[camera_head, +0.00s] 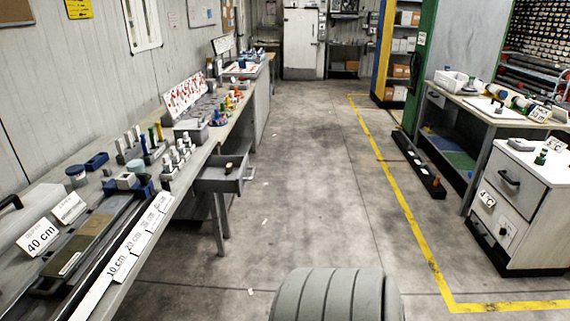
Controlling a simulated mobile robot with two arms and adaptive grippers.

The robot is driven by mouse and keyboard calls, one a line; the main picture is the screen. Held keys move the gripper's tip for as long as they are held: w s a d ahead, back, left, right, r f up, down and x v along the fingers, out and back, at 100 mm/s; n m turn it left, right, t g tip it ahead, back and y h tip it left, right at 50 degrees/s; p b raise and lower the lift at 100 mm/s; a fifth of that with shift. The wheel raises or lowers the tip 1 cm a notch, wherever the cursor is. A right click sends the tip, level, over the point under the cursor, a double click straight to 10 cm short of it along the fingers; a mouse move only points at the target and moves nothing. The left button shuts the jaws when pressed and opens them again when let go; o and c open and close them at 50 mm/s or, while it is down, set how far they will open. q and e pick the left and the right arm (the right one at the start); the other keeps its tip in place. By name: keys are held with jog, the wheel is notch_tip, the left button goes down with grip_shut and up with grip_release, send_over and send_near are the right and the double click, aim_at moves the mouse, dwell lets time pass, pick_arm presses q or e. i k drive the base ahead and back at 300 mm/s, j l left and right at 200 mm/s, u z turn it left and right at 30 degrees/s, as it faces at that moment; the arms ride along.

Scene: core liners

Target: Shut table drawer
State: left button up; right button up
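A grey drawer (212,186) stands pulled out from the long workbench (152,218) on the left, jutting into the aisle. Its front panel has a handle (249,172) facing the aisle. A small dark item with a tan part (229,169) shows inside the drawer. Neither of my grippers shows in the head view, and nothing is seen touching the drawer.
Several pegs, blocks and a red-and-white board (185,95) stand on the left bench. A bench leg (217,225) reaches the floor below the drawer. At right are another table (472,115) and a white cabinet (520,205). The floor (310,190) between is clear.

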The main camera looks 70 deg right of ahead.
aim_at(208, 180)
jog(key=z, duration=0.4)
jog(key=l+z, duration=0.1)
jog(key=z, duration=0.7)
jog(key=l+z, duration=0.1)
jog(key=z, duration=0.7)
jog(key=i+l, duration=0.05)
